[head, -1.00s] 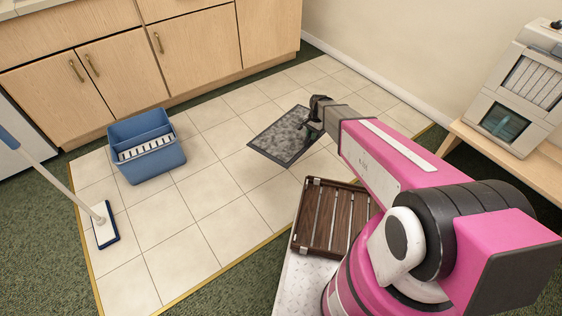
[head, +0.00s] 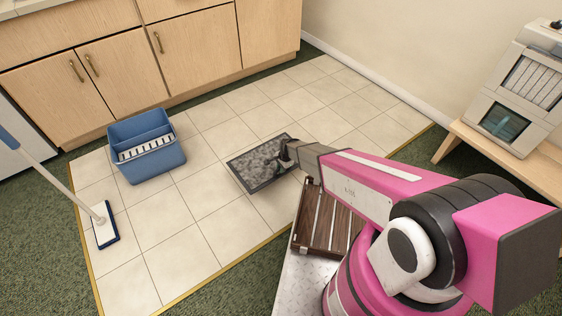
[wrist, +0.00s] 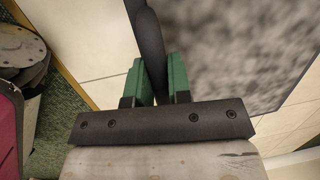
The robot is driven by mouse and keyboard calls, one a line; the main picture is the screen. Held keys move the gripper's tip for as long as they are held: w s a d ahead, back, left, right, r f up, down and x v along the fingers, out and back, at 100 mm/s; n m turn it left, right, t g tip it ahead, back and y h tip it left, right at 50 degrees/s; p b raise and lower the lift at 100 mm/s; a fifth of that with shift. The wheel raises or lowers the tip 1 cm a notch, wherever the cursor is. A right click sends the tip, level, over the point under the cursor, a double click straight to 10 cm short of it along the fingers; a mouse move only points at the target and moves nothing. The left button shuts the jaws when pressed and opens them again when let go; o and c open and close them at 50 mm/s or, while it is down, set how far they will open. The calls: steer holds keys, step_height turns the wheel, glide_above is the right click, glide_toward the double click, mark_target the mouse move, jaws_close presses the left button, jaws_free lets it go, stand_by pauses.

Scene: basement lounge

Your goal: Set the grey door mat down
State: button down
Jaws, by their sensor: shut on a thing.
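The grey door mat (head: 258,163) is a mottled grey rectangle with a dark border. In the head view it is over the pale floor tiles, right of the blue bucket; I cannot tell whether it touches the floor. My gripper (head: 285,152) is at the mat's right edge. In the wrist view the green fingers of my gripper (wrist: 160,80) are shut on the mat's dark rim, and the mat's grey surface (wrist: 230,45) spreads to the upper right. The mat's far part is cut off there.
A blue bucket (head: 148,150) stands on the tiles at left, with a mop (head: 104,226) beside it. Wooden cabinets (head: 120,60) line the back. A brown slatted rack (head: 325,220) is near my base. A bench (head: 500,148) with a white appliance (head: 515,95) is at right. Tiles around the mat are clear.

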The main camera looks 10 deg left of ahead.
steer(key=shift+w+a+f, duration=0.3)
steer(key=shift+w+a, duration=0.35)
steer(key=w+d+f, duration=0.1)
steer(key=w+f, duration=0.1)
steer(key=w, duration=0.1)
steer(key=w+d+f, duration=0.2)
steer(key=w, duration=0.1)
steer(key=w+d+f, duration=0.2)
steer(key=w, duration=0.1)
steer(key=shift+w+d+f, duration=0.1)
steer(key=shift+d+f, duration=0.05)
steer(key=shift+d, duration=0.05)
steer(key=shift+f, duration=2)
steer(key=c, duration=1.1)
jaws_free()
steer(key=shift+o, duration=0.2)
